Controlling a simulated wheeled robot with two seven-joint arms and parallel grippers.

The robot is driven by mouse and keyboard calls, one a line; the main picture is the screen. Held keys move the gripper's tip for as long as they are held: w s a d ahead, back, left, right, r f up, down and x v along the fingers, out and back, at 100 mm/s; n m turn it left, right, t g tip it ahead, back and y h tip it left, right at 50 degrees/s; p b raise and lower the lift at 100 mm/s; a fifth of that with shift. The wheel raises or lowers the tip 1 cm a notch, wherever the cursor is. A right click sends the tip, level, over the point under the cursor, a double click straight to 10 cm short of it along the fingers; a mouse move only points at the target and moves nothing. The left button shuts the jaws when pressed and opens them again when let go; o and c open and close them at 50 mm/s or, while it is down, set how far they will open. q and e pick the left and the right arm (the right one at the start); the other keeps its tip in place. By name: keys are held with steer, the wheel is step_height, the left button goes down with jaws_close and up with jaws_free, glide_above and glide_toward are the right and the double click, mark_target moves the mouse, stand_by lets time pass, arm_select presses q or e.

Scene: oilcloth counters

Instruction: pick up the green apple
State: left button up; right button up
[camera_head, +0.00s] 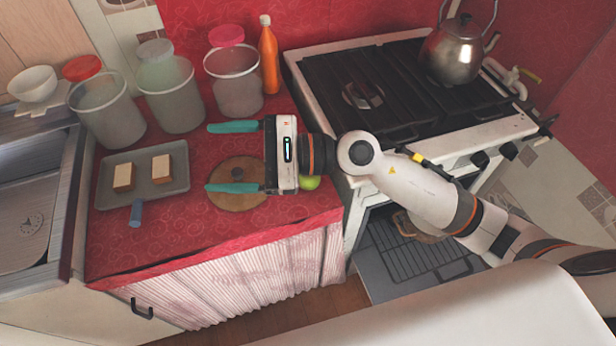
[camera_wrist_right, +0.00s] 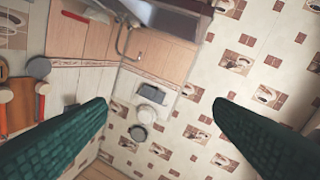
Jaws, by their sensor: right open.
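The green apple (camera_head: 310,183) sits on the red oilcloth counter (camera_head: 150,240), near its right edge beside the stove. My right arm and gripper body cover most of it, so only a small part shows. My right gripper (camera_head: 208,158) is above the counter with its two teal fingers wide apart, pointing left, away from the apple. Nothing is between the fingers. In the right wrist view, the fingers (camera_wrist_right: 160,128) are spread apart with only the wall and cabinets beyond. My left gripper is not in view.
A round wooden board (camera_head: 228,203) lies under the gripper. A grey tray (camera_head: 180,184) holds two bread-like blocks. Several jars and an orange bottle (camera_head: 269,62) stand along the back. The stove (camera_head: 310,70) with a kettle (camera_head: 455,52) is to the right; a sink (camera_head: 30,220) is left.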

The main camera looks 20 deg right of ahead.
step_height(320, 180, down, 4)
steer(key=d+f+n+g+h, duration=0.1)
steer(key=n+g+h, duration=0.1)
steer(key=n+h, duration=1.05)
steer(key=h, duration=0.3)
glide_toward(308, 178)
steer(key=shift+t, duration=0.3)
steer(key=x, duration=0.1)
steer(key=p+x, duration=0.1)
steer(key=x, duration=0.2)
steer(key=shift+s+a+f+p, duration=0.1)
steer(key=shift+s+f+p, duration=0.1)
steer(key=shift+f+p, duration=0.2)
steer(key=f, duration=0.1)
steer(key=w+f+p, duration=0.1)
steer(key=f, duration=0.2)
steer(key=shift+w, duration=0.4)
steer(key=shift+w+f, duration=0.15)
steer(key=shift+f, duration=0.25)
steer(key=c, duration=1.1)
